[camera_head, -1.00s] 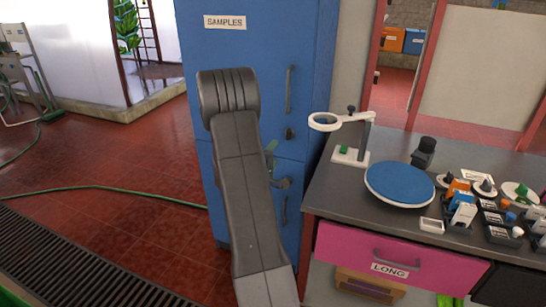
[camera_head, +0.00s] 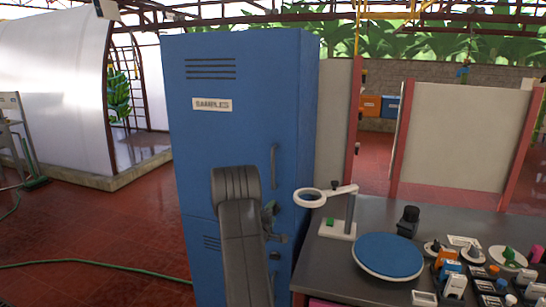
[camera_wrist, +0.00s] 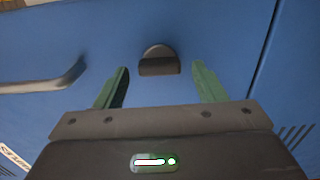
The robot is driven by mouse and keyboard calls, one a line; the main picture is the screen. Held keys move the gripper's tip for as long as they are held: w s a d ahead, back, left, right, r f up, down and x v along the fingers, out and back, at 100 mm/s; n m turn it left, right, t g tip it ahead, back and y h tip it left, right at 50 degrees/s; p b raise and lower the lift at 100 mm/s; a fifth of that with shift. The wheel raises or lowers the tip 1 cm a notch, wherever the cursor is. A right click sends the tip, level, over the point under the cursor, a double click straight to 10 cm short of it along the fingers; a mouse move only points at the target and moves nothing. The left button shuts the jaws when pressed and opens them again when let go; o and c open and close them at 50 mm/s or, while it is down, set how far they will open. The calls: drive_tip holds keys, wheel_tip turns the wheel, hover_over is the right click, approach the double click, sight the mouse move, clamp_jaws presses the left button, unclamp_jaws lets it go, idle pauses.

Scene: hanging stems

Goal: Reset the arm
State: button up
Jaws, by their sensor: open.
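My gripper (camera_wrist: 160,88) is open and empty in the wrist view, its two green fingers apart and pointing at the blue cabinet (camera_wrist: 210,40). A dark round knob (camera_wrist: 159,60) on the cabinet door shows between and beyond the fingertips; I cannot tell how far it is from them. In the head view my grey arm stands in front of the tall blue SAMPLES cabinet (camera_head: 240,120), and a small part of my gripper (camera_head: 270,208) shows beside it, mostly hidden by the arm. The cabinet doors look shut.
A grey bench at right (camera_head: 330,262) carries a white ring magnifier (camera_head: 310,197), a blue round plate (camera_head: 388,255) and several small items. A dark door handle (camera_wrist: 45,82) is left of my fingers. A green hose (camera_head: 95,264) lies on the open red floor at left.

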drive_tip(key=shift+w+d, duration=0.15)
drive_tip(key=shift+w, duration=0.35)
drive_tip(key=b+v, duration=0.3)
drive_tip(key=v, duration=1)
drive_tip(key=shift+w+d+r+m+b, duration=0.1)
drive_tip(key=shift+w+d+m, duration=0.6)
drive_tip(key=shift+w+m, duration=1.85)
drive_tip(key=shift+w+d+r+m+b, duration=0.15)
drive_tip(key=shift+w+d+m, duration=1)
drive_tip(key=shift+m, duration=2.3)
drive_tip(key=shift+w+d+m+b, duration=0.1)
drive_tip(key=shift+w+d+m, duration=0.2)
drive_tip(key=shift+w+m, duration=2.4)
drive_tip(key=shift+s+f+m, duration=0.1)
drive_tip(key=shift+s+m, duration=0.2)
